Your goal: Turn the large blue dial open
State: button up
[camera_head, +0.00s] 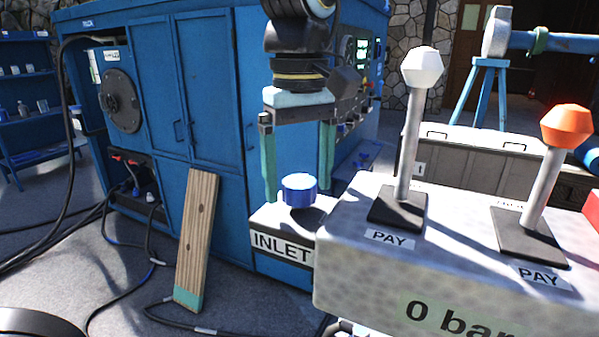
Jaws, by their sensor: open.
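The blue dial (299,189) sits on top of a small white box labelled INLET (281,246), in the middle of the view. My gripper (297,192) points straight down above it. Its two teal fingers are wide apart, one to the left of the dial and one to the right. The fingertips reach down to about the dial's height. A gap shows between each finger and the dial, so I see no contact. The dial's turn angle cannot be told, as no mark on it shows.
A grey panel (400,270) reading 0 bar stands close on the right. It carries a white-knobbed lever (421,70) and an orange-knobbed lever (566,126), both labelled PAY. A blue cabinet (215,130) stands behind. A wooden plank (196,240) leans at the left, with cables on the floor.

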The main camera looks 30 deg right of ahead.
jog(key=shift+c, duration=0.2)
jog(key=c, duration=1.3)
